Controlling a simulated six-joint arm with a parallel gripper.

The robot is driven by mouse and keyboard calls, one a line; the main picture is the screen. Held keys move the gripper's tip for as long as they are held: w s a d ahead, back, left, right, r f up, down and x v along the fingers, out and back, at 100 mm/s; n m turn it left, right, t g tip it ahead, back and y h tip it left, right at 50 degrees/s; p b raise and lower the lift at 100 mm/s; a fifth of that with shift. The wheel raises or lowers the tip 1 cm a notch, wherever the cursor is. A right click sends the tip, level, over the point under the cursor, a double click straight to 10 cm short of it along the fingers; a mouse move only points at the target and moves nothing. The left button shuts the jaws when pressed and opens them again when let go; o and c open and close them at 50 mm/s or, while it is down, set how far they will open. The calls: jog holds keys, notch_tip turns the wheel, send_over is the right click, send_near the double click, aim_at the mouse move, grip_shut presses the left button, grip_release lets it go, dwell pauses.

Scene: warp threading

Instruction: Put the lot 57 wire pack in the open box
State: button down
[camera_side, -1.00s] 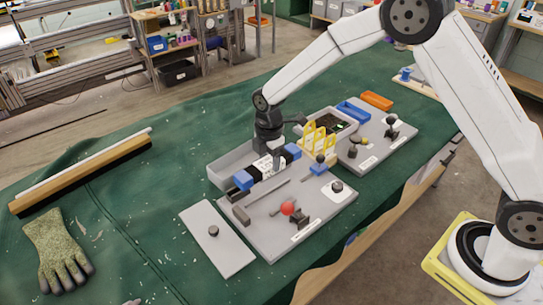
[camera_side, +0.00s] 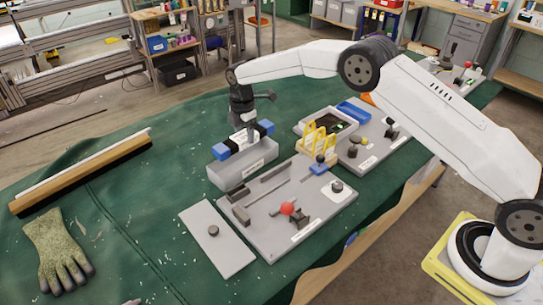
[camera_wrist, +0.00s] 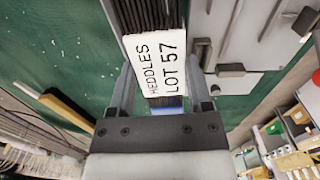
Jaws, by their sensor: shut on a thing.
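The wire pack (camera_side: 243,139) is a dark bar with blue ends and a white label. In the wrist view its label (camera_wrist: 158,62) reads "HEDDLES LOT 57". My gripper (camera_side: 244,125) is shut on the middle of the pack; in the wrist view the fingers (camera_wrist: 160,84) stand on either side of it. The open box (camera_side: 243,168) is a long grey bin on the green cloth. In the side view the pack is over the box, roughly along its length. I cannot tell its height above the rim. The box's inside is mostly hidden.
A grey fixture board (camera_side: 275,225) with a red ball knob (camera_side: 288,208) and posts lies in front of the box. A grey plate (camera_side: 217,240), a glove (camera_side: 57,255) and a brush (camera_side: 85,170) lie left on the cloth.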

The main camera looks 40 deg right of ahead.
aim_at(242, 140)
jog(key=shift+w+d+r, duration=0.15)
jog(key=shift+w+d, duration=0.15)
jog(key=shift+w, duration=0.45)
jog(key=shift+w+d+r, duration=0.1)
jog(key=shift+w+d, duration=0.15)
jog(key=shift+w, duration=0.5)
jog(key=shift+f, duration=0.2)
jog(key=shift+f, duration=2.7)
jog(key=shift+f, duration=1.35)
grip_release()
jog(key=shift+f, duration=0.1)
jog(key=shift+r, duration=0.2)
